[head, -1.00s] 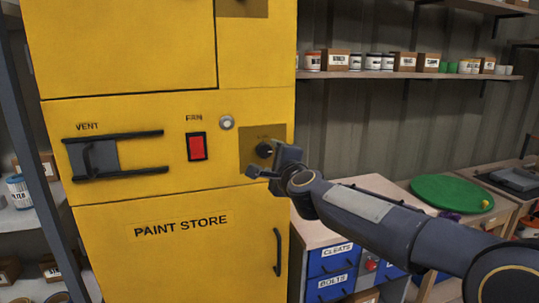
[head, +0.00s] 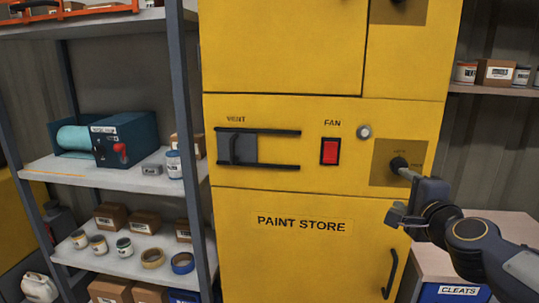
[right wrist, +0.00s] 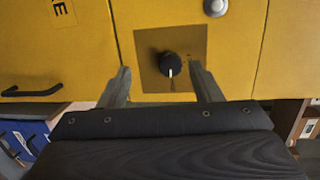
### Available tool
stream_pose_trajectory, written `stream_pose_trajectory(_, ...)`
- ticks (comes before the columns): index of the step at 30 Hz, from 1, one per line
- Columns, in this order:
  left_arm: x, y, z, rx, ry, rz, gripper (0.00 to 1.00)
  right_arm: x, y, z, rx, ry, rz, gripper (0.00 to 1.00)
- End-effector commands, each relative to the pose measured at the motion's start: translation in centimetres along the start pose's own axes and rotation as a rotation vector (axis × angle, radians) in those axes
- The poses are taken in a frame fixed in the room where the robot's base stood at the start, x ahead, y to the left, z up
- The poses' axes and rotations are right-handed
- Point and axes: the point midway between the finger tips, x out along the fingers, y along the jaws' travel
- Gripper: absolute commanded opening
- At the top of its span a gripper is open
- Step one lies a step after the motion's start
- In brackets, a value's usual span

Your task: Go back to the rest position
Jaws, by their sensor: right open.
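My right gripper (head: 403,194) is open and empty, in front of the yellow paint store cabinet (head: 285,255). Its fingers stand to either side of a black round knob (head: 398,164) in the head view. In the right wrist view the knob (right wrist: 169,64) shows between and beyond the two open fingertips, apart from both. The knob's white mark points down in that view. My left gripper is in neither view.
The cabinet front has a vent slider (head: 238,147), a red fan switch (head: 329,151), a round grey button (head: 364,132) and a door handle (head: 390,273). A shelf rack (head: 120,178) with tins and boxes stands left. Drawers (head: 455,291) stand below my right arm.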

Motion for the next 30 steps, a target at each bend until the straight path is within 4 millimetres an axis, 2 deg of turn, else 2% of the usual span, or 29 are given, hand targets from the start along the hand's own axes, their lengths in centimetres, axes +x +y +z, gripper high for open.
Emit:
stream_pose_trajectory(1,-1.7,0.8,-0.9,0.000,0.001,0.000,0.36,-2.4,-0.5,1.8,-0.114,-0.087,0.040,0.58)
stream_pose_trajectory(2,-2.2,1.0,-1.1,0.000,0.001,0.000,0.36,-3.9,0.2,3.0,-0.193,-0.147,0.071,0.58)
stream_pose_trajectory(3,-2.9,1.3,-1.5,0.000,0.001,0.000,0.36,-6.0,1.4,4.6,-0.303,-0.230,0.116,0.58)
stream_pose_trajectory(6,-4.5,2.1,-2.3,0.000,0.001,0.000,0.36,-11.6,5.3,7.5,-0.572,-0.432,0.234,0.58)
stream_pose_trajectory(9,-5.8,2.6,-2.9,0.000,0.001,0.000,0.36,-16.9,9.6,9.1,-0.796,-0.608,0.347,0.58)
stream_pose_trajectory(12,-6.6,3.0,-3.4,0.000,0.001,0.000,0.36,-21.3,13.2,9.5,-0.962,-0.750,0.445,0.58)
stream_pose_trajectory(15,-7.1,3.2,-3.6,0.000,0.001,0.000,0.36,-24.3,15.7,9.4,-1.070,-0.847,0.516,0.58)
stream_pose_trajectory(18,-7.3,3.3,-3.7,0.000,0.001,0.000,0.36,-25.9,17.1,9.2,-1.123,-0.900,0.556,0.58)
stream_pose_trajectory(20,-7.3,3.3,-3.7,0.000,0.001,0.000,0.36,-26.3,17.5,9.1,-1.136,-0.913,0.567,0.58)
stream_pose_trajectory(30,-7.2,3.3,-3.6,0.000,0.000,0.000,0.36,-26.3,17.6,9.1,-1.136,-0.916,0.568,0.58)
